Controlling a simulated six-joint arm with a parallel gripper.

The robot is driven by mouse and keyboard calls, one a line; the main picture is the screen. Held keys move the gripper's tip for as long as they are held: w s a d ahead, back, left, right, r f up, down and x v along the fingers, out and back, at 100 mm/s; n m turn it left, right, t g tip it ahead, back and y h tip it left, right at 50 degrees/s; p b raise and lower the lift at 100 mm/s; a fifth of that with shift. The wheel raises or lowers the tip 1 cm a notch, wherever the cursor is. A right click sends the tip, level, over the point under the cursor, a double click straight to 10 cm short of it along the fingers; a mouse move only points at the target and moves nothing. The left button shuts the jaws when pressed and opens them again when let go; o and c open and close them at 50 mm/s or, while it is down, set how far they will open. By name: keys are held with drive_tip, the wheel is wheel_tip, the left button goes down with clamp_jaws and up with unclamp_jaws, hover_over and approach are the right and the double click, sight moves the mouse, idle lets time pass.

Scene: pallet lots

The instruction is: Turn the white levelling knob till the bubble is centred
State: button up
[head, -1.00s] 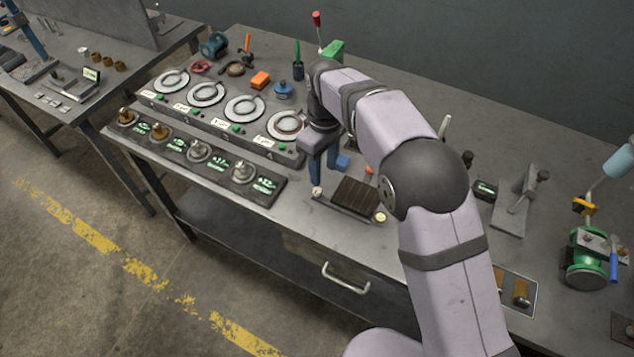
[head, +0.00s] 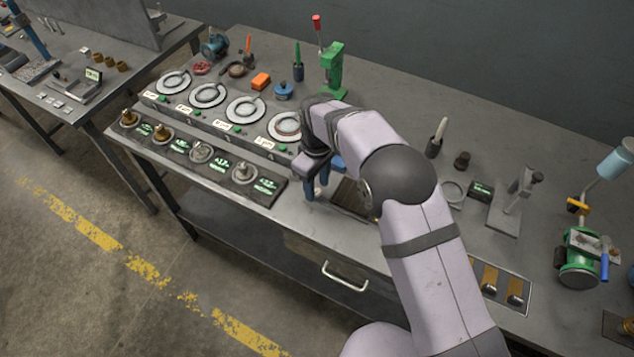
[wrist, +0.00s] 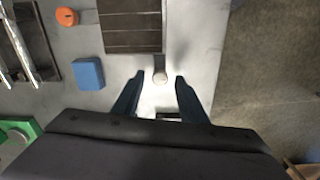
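The white knob (wrist: 160,77) shows as a small round pale top in the wrist view, at the edge of a dark slatted plate (wrist: 131,28). My gripper (wrist: 161,76) is open, with one blue finger on each side of the knob and a gap to it on both sides. In the head view my gripper (head: 314,192) is low over the bench's front edge and hides the knob. The slatted plate (head: 351,203) is partly behind my arm there. I cannot make out the bubble in either view.
A blue block (wrist: 88,73) and an orange disc (wrist: 67,16) lie beside the plate. A row of dials (head: 284,126) and a panel of knobs with lit displays (head: 268,186) stand left of my gripper. A green press (head: 333,72) stands behind.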

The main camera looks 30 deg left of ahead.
drive_tip(key=shift+f, duration=0.25)
clamp_jaws()
drive_tip(key=m+b, duration=0.1)
drive_tip(key=m, duration=0.4)
drive_tip(key=shift+m, duration=0.3)
drive_tip(key=m+b, duration=0.1)
drive_tip(key=m, duration=0.4)
idle(0.5)
drive_tip(key=shift+r, duration=0.1)
